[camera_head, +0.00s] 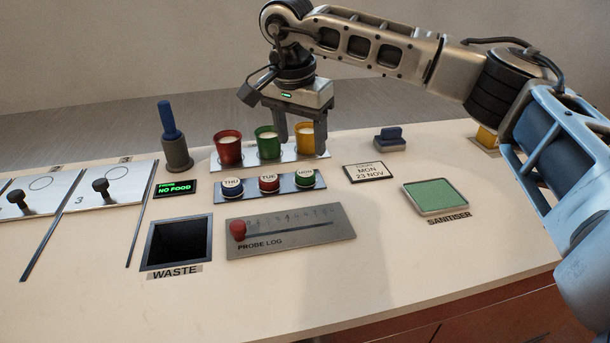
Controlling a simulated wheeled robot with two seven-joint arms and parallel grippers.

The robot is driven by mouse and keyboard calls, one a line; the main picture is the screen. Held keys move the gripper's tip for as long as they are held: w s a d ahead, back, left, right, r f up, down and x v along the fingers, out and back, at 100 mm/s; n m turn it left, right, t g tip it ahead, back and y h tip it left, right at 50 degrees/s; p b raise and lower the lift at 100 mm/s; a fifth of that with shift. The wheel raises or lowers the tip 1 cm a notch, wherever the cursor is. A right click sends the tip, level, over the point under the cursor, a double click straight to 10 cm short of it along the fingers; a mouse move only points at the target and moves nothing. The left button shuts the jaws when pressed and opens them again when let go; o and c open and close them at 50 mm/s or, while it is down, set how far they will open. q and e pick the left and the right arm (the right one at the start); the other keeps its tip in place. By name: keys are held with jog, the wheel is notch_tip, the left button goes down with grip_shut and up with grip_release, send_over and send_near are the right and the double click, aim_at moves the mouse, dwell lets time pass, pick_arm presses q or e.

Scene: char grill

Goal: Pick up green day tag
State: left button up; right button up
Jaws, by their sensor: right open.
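The green day tag (305,180), marked MON, sits at the right end of a metal strip (246,196). The blue THU tag (232,187) and the red TUE tag (269,184) sit to its left. My right gripper (301,147) is open and empty, fingers pointing down. No finger is seen touching the tag. My left gripper is out of view.
Red (228,148) and green (267,142) cups stand behind the tags. A probe log slider (290,232) and a waste opening (178,243) lie in front.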

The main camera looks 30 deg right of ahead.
aim_at(305, 173)
jog(key=shift+w+d+f+p, duration=0.1)
jog(key=shift+d+f+p, duration=0.05)
jog(key=shift+f, duration=1.05)
jog(key=shift+d+f+p, duration=0.1)
jog(key=shift+d+f, duration=0.1)
jog(key=shift+f, duration=0.95)
jog(key=shift+w+d+f+p, duration=0.1)
jog(key=shift+d+f+p, duration=0.05)
jog(key=shift+f, duration=1.05)
jog(key=c, duration=1.1)
